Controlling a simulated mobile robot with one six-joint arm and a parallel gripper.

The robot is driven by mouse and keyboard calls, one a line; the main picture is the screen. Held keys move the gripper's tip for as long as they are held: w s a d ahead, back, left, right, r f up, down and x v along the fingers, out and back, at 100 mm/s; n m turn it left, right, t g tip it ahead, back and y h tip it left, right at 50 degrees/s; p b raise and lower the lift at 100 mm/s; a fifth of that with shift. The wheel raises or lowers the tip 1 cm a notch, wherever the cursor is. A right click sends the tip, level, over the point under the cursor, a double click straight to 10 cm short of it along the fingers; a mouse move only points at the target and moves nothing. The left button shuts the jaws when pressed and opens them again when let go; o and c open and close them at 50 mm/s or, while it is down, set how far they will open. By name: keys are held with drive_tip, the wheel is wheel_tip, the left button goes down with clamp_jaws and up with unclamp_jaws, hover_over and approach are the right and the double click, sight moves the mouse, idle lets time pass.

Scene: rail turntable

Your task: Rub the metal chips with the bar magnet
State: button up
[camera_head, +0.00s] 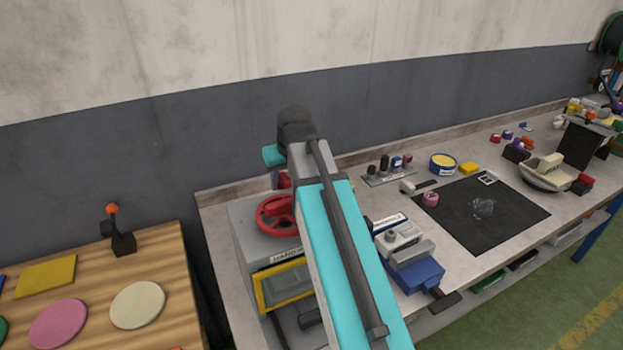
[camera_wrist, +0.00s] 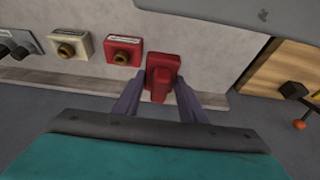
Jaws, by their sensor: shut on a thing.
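My gripper (camera_wrist: 160,92) is shut on a red block (camera_wrist: 163,70), with one purple finger on each side of it. The block is close to the bench's back strip. I cannot tell whether it is the bar magnet. In the head view my arm hides most of the gripper, and a bit of red (camera_head: 284,181) shows beside it. A pale grey patch that looks like the metal chips (camera_head: 484,207) lies on the black mat (camera_head: 520,213), well to the right of my gripper.
A cream block (camera_wrist: 70,46) and a red block with a brass socket (camera_wrist: 124,51) stand beside the held block. A grey machine with a red handwheel (camera_head: 277,215) and a blue vise (camera_head: 412,268) flank my arm. A pink roll (camera_head: 430,199) sits at the mat's left.

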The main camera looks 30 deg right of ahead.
drive_tip(key=w+a+r, duration=0.1)
drive_tip(key=a, duration=0.9)
drive_tip(key=shift+a+r, duration=0.15)
drive_tip(key=shift+w, duration=0.1)
